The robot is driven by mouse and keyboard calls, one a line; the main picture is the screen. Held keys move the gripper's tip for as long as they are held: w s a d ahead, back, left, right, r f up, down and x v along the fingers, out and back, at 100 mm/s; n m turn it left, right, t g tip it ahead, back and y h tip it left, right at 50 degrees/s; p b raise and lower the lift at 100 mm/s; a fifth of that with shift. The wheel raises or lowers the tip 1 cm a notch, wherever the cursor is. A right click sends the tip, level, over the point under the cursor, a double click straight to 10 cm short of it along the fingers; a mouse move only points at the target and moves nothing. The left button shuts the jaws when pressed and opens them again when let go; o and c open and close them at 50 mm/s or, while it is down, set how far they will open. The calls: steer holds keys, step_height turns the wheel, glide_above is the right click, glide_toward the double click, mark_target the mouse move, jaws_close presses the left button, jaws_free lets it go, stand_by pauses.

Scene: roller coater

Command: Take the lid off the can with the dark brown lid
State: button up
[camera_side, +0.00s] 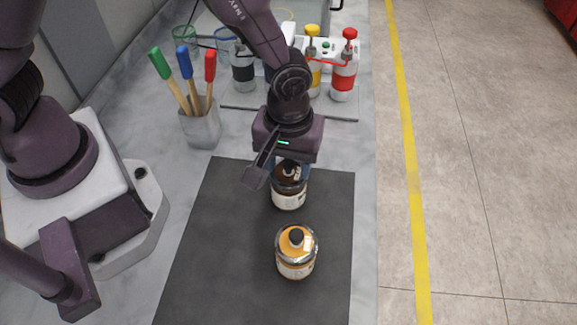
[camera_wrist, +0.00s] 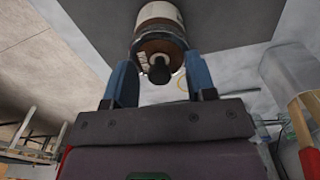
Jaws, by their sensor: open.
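The can with the dark brown lid (camera_side: 289,198) stands upright on the dark mat, with a pale label around its body. In the wrist view the can (camera_wrist: 160,15) is at the top centre, and its dark lid knob (camera_wrist: 160,70) points toward me. My gripper (camera_side: 289,170) is directly above this can in the side view. In the wrist view the two blue fingers of my gripper (camera_wrist: 160,78) are apart, one on each side of the lid. I cannot tell whether they touch it. The gripper partly hides the lid in the side view.
A second can with an orange lid (camera_side: 296,255) stands nearer on the dark mat (camera_side: 215,255). A grey cup (camera_side: 200,128) with several brushes is at the back left. Red and yellow pump bottles (camera_side: 344,75) stand on a tray behind. The mat's left part is clear.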

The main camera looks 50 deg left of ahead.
jaws_close()
stand_by(0.3)
